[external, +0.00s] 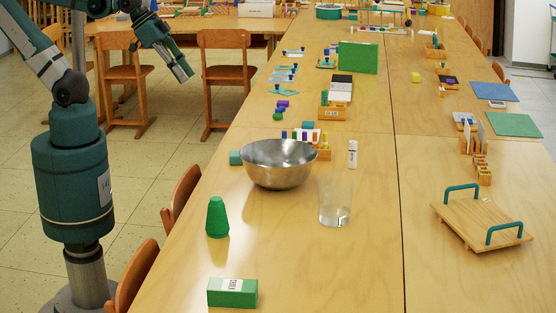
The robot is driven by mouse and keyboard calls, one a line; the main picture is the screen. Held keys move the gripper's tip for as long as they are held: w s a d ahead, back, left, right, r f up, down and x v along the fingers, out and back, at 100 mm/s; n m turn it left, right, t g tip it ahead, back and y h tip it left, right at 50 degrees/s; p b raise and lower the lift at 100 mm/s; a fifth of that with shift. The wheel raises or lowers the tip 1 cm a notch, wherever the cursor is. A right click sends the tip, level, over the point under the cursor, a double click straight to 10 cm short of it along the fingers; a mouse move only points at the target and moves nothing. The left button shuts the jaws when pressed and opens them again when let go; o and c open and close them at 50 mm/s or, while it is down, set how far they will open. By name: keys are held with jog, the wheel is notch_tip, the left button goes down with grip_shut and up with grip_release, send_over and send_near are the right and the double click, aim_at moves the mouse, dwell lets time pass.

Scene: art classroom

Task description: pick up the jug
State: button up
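A clear, see-through vessel (335,204), which may be the jug, stands upright on the wooden table, right of and a little nearer than a steel bowl (279,166). I cannot make out a handle on it. No other jug-like thing is clear in the external view. My gripper (187,76) hangs at the upper left, pointing down and right, above the floor and chairs beside the table. It is far from the vessel and touches nothing on the table. Its fingers are too small to tell whether they are open.
A green cone (217,218) and a green box (232,292) stand at the near left. A wooden tray (462,222) with teal handles lies at the right. A small white item (352,154) stands behind the vessel. The table is clear in front of the vessel. Chairs (180,200) line the left edge.

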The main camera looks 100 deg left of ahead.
jog(key=shift+r, duration=2.35)
jog(key=w+d+r+m+t, duration=0.1)
jog(key=w+d, duration=0.4)
jog(key=w, duration=0.4)
jog(key=w+d+r+t+h, duration=0.1)
jog(key=w+d+r, duration=0.1)
jog(key=w+d, duration=0.5)
jog(key=w+d+r+m+t, duration=0.1)
jog(key=w+d, duration=0.1)
jog(key=w, duration=0.9)
jog(key=w+d+f+m+t+h, duration=0.1)
jog(key=w+d+f+h, duration=0.1)
jog(key=w+d, duration=0.7)
jog(key=w+d+f+m+t+h, duration=0.15)
jog(key=w+d, duration=0.35)
jog(key=d, duration=0.8)
send_near(334, 202)
jog(key=d, duration=0.1)
jog(key=d+f, duration=0.2)
jog(key=d, duration=0.1)
jog(key=shift+w+f, duration=0.1)
jog(key=shift+f, duration=0.15)
jog(key=shift+x, duration=1.3)
